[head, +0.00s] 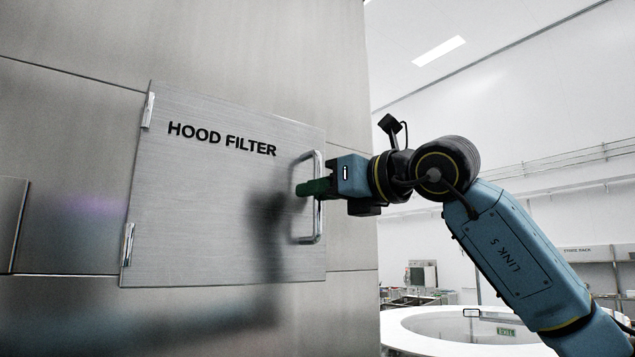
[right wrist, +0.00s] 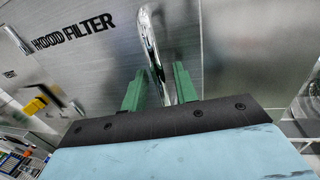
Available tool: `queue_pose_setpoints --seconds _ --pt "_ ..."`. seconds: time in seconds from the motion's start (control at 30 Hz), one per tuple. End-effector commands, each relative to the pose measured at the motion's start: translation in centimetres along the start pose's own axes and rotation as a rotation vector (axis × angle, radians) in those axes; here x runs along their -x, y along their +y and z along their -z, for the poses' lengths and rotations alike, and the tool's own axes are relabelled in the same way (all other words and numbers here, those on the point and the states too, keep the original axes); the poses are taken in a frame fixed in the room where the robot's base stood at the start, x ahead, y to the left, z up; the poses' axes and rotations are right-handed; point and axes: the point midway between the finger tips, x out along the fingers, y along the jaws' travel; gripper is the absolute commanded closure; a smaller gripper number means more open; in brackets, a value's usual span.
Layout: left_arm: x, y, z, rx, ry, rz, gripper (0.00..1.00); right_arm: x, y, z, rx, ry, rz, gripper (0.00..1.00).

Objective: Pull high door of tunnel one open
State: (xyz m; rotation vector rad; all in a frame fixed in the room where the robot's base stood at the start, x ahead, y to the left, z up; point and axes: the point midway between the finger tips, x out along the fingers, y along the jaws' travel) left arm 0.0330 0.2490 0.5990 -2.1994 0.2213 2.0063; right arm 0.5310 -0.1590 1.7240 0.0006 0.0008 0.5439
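The high door (head: 200,190) is a brushed-metal panel marked HOOD FILTER, with hinges on its left edge. It looks shut against the steel wall. Its vertical chrome bar handle (head: 318,225) is near the right edge. My right gripper (head: 312,188) is at the handle's middle, coming from the right. In the right wrist view the green fingers (right wrist: 159,82) stand on either side of the handle bar (right wrist: 152,45), with a visible gap between them, so the gripper is open around the bar. Contact with the bar cannot be made out. My left gripper is out of view.
The steel wall (head: 250,40) surrounds the door. Another panel edge (head: 12,225) shows at far left. A round white-rimmed structure (head: 420,340) stands at lower right, with shelving (head: 575,253) behind it. The space directly in front of the door looks clear.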

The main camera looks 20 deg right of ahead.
Motion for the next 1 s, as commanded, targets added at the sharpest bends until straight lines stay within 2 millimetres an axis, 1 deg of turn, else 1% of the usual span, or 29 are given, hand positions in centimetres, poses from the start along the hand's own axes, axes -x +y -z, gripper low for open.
queue_pose_setpoints --seconds 0.1,0.37,0.47,0.6,0.87,1.0 --pt "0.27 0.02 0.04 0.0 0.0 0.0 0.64 -0.66 0.04 0.0 -0.001 0.001 -0.001 0.71" --pt "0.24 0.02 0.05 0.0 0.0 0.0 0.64 -0.77 0.04 0.07 0.0 0.0 -0.001 0.71" --pt "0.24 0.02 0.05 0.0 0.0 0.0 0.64 -0.75 0.04 0.06 0.0 0.0 -0.001 0.81" --pt "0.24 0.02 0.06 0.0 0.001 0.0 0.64 -0.74 0.03 0.05 0.0 0.0 -0.001 1.0" --pt "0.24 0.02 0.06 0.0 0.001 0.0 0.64 -0.72 0.04 0.04 0.0 0.0 -0.001 1.0" --pt "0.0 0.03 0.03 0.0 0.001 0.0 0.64 -0.72 0.4 0.09 0.001 -0.001 0.003 1.0"
